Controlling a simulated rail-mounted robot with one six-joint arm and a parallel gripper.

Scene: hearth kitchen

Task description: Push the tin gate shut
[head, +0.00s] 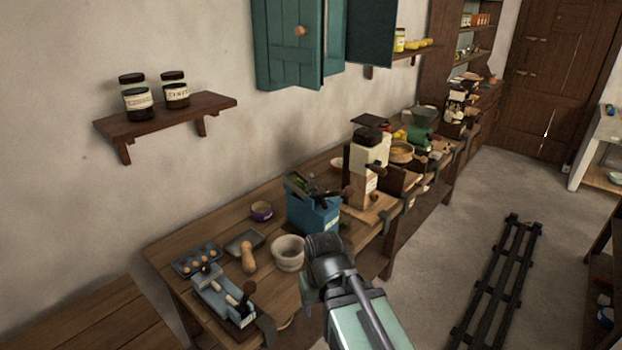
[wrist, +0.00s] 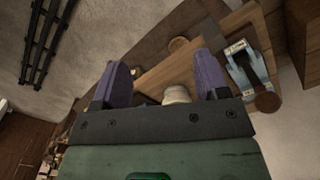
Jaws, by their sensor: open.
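My gripper (wrist: 162,62) shows in the wrist view as two purple fingers held wide apart, with nothing between their tips. In the head view my arm hangs at the front of the workbench, and its fingers are mostly hidden. I cannot clearly make out which part is the tin gate. A blue box (head: 314,217) with a dark, raised top stands on the bench behind my arm. A blue-grey device (head: 222,299) with a dark handle sits at the bench's near left end. A similar pale-blue device (wrist: 241,66) shows right of the fingers in the wrist view.
The workbench (head: 170,245) carries a stone mortar (head: 288,254), a wooden pestle-like piece (head: 248,258), a shallow tray (head: 245,242) and a tall cream machine (head: 366,172). A wall shelf (head: 185,118) holds jars. Dark rails (head: 490,285) lie on the otherwise open floor.

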